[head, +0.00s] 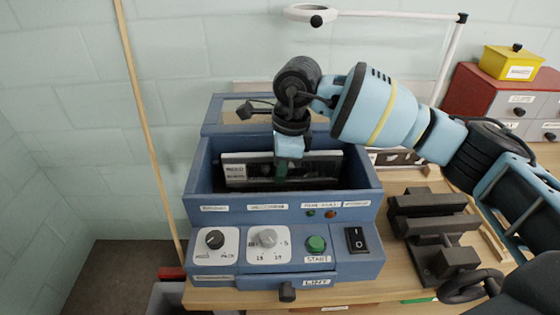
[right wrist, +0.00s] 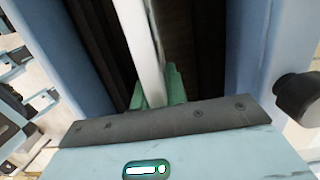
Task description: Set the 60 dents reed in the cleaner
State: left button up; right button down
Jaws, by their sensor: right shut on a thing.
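The blue cleaner (head: 200,190) stands on the wooden table with its lid up at the back. The reed (head: 318,165), a long pale-framed strip with a dark middle and a white label at its left end, is inside the cleaner's open basin. My right gripper (head: 282,176) reaches down into the basin and is shut on the reed near its middle. In the right wrist view, the green fingers (right wrist: 158,90) close on both sides of the reed's pale edge (right wrist: 147,45), between the dark inner walls. The reed's lower edge is hidden. My left gripper is not in view.
The cleaner's front panel has two dials, a green START button (head: 316,244), a black switch (head: 357,239) and a LINT drawer (head: 318,283). A dark metal fixture (head: 432,225) stands at the right. Behind it are red and grey drawers (head: 515,105) and a yellow box (head: 510,62).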

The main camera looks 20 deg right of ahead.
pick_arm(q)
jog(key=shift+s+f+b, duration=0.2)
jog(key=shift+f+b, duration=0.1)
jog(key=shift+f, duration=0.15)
pick_arm(e)
jog(key=shift+f, duration=1.15)
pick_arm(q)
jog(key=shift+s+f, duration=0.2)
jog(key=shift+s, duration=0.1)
pick_arm(e)
jog(key=shift+f, duration=0.55)
jog(key=c, duration=1.3)
grip_release()
